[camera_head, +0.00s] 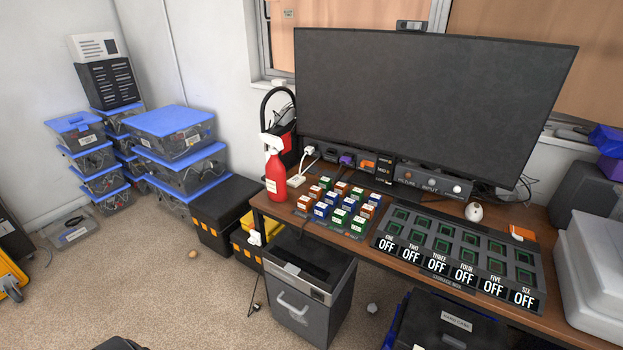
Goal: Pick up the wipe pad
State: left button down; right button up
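I cannot make out a wipe pad for certain. A small flat orange-and-white item (522,232) lies at the right of the desk, behind the storage box; it is too small to identify. A red spray bottle (275,174) with a white head stands upright at the desk's left end. Neither of my grippers can be made out in the head view. A dark shape is cut off at the bottom edge, left of the middle, and I cannot tell what it is.
The desk (380,264) carries a large monitor (430,105), colored blocks (340,217), a storage box (455,282) with "OFF" labels and a white round object (474,211). A grey case (597,275) fills the right end. A bin (308,300) stands below; carpet at left is mostly clear.

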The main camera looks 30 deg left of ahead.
aim_at(297, 180)
jog(key=u, duration=1.15)
jog(key=i+j+z, duration=0.1)
jog(key=z, duration=0.35)
jog(key=j+z, duration=0.15)
jog(key=z, duration=0.25)
jog(key=i+j+z, duration=0.1)
jog(key=z, duration=0.35)
jog(key=j+z, duration=0.3)
jog(key=z, duration=0.15)
jog(key=j+z, duration=0.2)
jog(key=z, duration=0.25)
jog(key=j+z, duration=0.15)
jog(key=z, duration=0.25)
